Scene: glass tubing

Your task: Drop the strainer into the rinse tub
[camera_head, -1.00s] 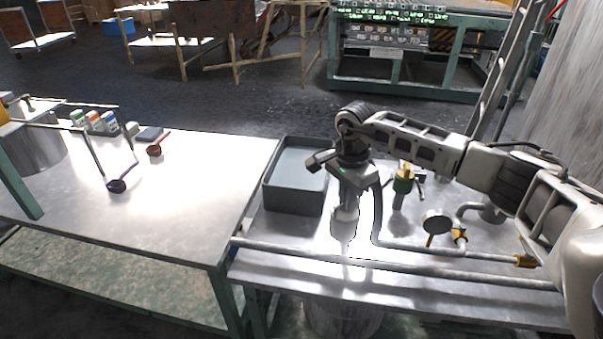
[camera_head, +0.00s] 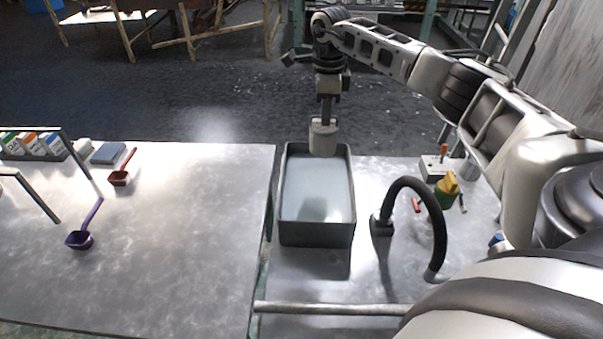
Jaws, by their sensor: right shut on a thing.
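The rinse tub (camera_head: 316,240) is a grey rectangular tub with pale water inside, right of the table gap in the head view. My right gripper (camera_head: 326,112) points down over the tub's far end. It is shut on the strainer (camera_head: 323,138), a small grey cup-shaped thing. The strainer appears above the far rim and overlaps it in the picture; its exact height is hard to tell. A dim darker patch shows in the water nearer the front. My left gripper is out of view.
A black curved faucet (camera_head: 418,190) stands right of the tub. A green and yellow item (camera_head: 446,189) stands farther right. A purple ladle (camera_head: 80,239) and a red scoop (camera_head: 119,178) lie on the left table (camera_head: 190,260), whose middle is clear. A rail (camera_head: 325,309) runs along the front.

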